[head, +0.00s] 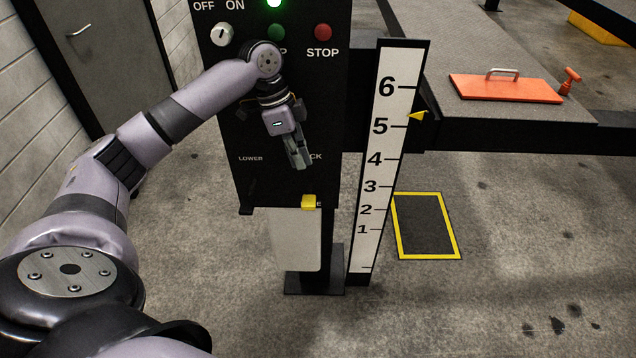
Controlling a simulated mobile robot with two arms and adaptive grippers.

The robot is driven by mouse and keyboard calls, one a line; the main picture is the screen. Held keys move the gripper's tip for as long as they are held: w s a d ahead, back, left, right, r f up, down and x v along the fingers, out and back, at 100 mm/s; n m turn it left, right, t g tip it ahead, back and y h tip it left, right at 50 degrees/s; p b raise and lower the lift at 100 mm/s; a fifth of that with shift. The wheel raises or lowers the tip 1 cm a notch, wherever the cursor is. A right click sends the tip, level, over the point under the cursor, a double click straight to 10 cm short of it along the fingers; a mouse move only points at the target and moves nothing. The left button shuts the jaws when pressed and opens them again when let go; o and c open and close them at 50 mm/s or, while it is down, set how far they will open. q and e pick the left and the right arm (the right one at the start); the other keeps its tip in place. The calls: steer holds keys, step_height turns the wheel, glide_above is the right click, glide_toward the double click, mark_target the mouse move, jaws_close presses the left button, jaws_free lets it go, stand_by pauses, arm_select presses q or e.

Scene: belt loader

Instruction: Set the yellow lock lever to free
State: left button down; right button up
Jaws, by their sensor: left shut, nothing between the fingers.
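The yellow lock lever (310,201) sticks out at the lower right of the black control panel (225,130), under a label that ends in "CK", partly covered by my gripper. I cannot tell from this view which setting the lever is in. My left gripper (301,163) is shut and empty in front of the panel, pointing down, a little above the lever and apart from it in the picture. My right gripper is not in view.
A black lever (246,200) hangs at the panel's lower left under "LOWER". A numbered height scale (375,185) stands right of the panel, with a yellow pointer (417,115) near 5. A yellow-framed floor mark (425,225) lies below.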

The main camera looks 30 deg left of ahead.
mark_target(315, 200)
arm_select(q)
steer(key=shift+a+r, duration=0.1)
steer(key=shift+r, duration=0.2)
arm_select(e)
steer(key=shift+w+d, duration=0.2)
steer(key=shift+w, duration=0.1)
arm_select(q)
steer(key=shift+s, duration=0.1)
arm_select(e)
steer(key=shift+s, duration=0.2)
